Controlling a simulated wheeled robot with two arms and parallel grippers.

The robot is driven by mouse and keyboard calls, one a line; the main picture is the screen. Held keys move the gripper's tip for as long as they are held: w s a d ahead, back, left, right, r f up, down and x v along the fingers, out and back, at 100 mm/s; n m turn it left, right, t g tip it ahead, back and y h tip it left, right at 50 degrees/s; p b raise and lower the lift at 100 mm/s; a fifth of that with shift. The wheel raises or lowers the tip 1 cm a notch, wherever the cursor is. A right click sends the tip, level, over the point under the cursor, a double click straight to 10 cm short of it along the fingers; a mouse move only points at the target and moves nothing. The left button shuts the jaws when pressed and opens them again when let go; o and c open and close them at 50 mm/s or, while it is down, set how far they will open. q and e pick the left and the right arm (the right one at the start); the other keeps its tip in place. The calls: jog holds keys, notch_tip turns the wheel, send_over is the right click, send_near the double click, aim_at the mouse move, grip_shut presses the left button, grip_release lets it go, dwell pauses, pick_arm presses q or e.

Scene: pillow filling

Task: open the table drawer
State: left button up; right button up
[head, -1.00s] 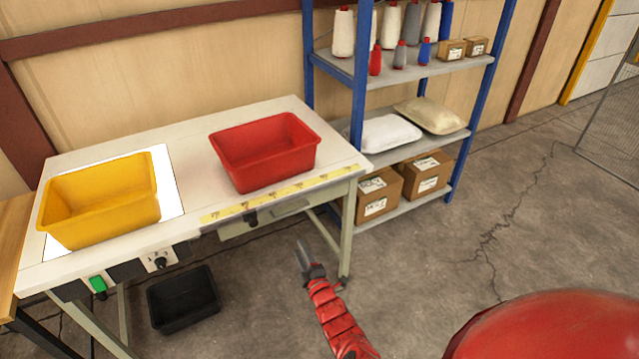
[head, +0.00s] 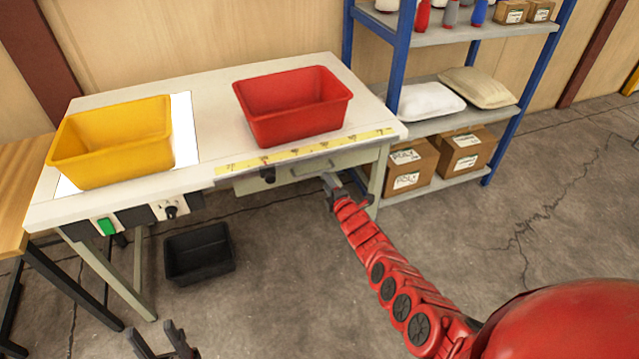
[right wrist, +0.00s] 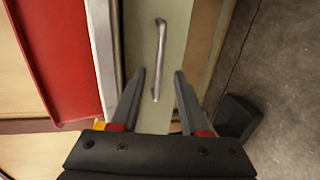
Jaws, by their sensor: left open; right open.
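The table drawer (head: 300,172) is a pale green-grey front under the right part of the white table (head: 215,95), and it looks shut. In the right wrist view its front (right wrist: 181,40) carries a thin metal bar handle (right wrist: 160,45). My right gripper (head: 328,180) is open just in front of the drawer. In the right wrist view its fingertips (right wrist: 162,72) lie on either side of the handle's line; I cannot tell whether the handle is between them in depth. My left gripper (head: 163,338) is open and empty, low at the bottom edge, away from the table.
A yellow bin (head: 115,145) and a red bin (head: 292,108) stand on the table. A black bin (head: 198,253) is on the floor below. A blue-framed shelf (head: 403,60) with boxes and pillows stands close on the right. The floor in front is clear.

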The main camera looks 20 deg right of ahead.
aim_at(319, 172)
jog(key=b+x, duration=0.4)
jog(key=b, duration=0.1)
jog(key=b+x, duration=0.2)
jog(key=x, duration=0.1)
jog(key=shift+f, duration=0.4)
jog(key=shift+w+b, duration=0.3)
jog(key=shift+b, duration=0.2)
jog(key=shift+w+r, duration=0.25)
jog(key=shift+r, duration=0.05)
grip_shut()
